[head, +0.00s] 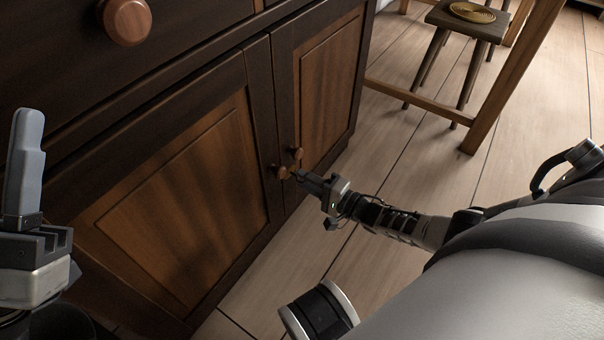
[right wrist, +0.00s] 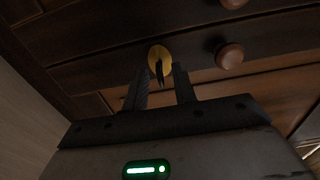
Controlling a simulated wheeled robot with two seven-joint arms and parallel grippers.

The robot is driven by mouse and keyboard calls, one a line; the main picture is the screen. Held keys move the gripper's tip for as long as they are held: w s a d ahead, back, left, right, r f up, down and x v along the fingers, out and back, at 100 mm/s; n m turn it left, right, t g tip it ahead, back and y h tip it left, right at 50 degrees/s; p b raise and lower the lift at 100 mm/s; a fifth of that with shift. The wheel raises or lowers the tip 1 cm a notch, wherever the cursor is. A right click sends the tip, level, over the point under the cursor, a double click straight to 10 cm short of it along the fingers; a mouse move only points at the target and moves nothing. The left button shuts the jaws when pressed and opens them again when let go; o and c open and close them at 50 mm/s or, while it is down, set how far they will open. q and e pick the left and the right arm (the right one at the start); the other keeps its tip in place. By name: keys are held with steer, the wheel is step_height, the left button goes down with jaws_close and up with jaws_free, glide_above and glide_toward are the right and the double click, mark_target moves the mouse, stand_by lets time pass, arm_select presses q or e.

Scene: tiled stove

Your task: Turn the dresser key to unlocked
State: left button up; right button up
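The dark wooden dresser (head: 180,185) has panelled doors and fills the left of the head view. In the right wrist view, a round brass lock plate (right wrist: 154,54) carries a dark key (right wrist: 160,73). The key is hard to make out in the head view, where the wrist hides it. My right gripper (head: 299,175) reaches the door edge beside the knobs. In the right wrist view, its two fingers (right wrist: 163,72) stand apart, one on each side of the key, with gaps showing. My left gripper (head: 25,160) points up at the left edge, away from the lock; its finger gap is hidden.
A larger drawer knob (head: 125,20) is above. A wooden stool (head: 465,22) with a round woven mat (head: 472,12) stands at the back right. The tiled floor (head: 420,150) between is clear.

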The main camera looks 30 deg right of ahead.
steer(key=shift+w+a, duration=0.1)
jaws_close()
steer(key=shift+n, duration=0.5)
steer(key=n, duration=1.6)
steer(key=shift+n, duration=0.4)
stand_by(0.3)
